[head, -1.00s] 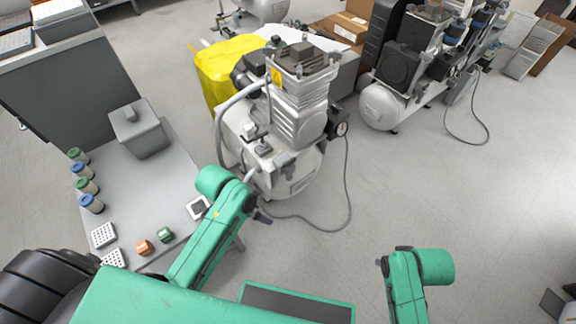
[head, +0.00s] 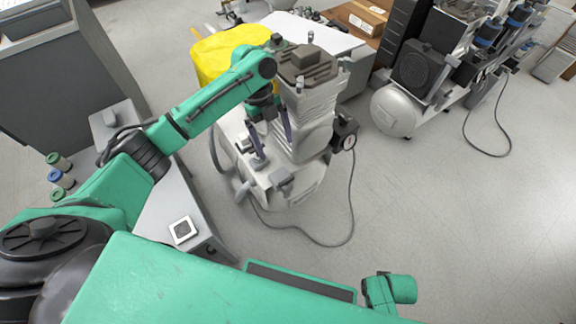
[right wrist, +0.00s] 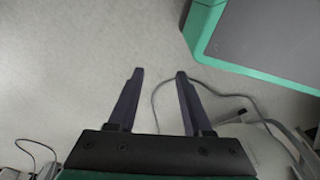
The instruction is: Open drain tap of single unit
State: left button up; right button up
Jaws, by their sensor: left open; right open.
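The single compressor unit (head: 312,130) stands on the floor in the middle of the head view, with a grey ribbed head on top and a pale tank below. A round gauge (head: 349,142) sits on its right side. I cannot make out the drain tap. My left gripper (head: 272,142) points down over the left front of the unit, its dark fingers apart, with nothing seen between them. Whether they touch the unit is unclear. My left arm hides part of the unit's left side. My right gripper (right wrist: 159,75) is open and empty above bare floor in the right wrist view.
A yellow cover (head: 225,55) lies behind the unit. A larger compressor (head: 400,105) stands at the right. A cable (head: 350,215) loops over otherwise clear floor at the right.

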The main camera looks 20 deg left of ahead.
aim_at(286, 180)
pick_arm(q)
jog(key=b+x, duration=0.2)
jog(key=x, duration=1)
jog(key=shift+s+f, duration=0.15)
jog(key=shift+d+f, duration=0.15)
jog(key=shift+f, duration=0.1)
pick_arm(e)
jog(key=w+r, duration=0.1)
jog(key=r, duration=0.1)
jog(key=w+a+r, duration=0.1)
jog(key=w+r, duration=0.1)
jog(key=shift+a+r, duration=0.1)
jog(key=shift+a, duration=0.05)
pick_arm(q)
jog(key=shift+c, duration=0.3)
jog(key=c, duration=1.3)
pick_arm(e)
jog(key=shift+r, duration=0.1)
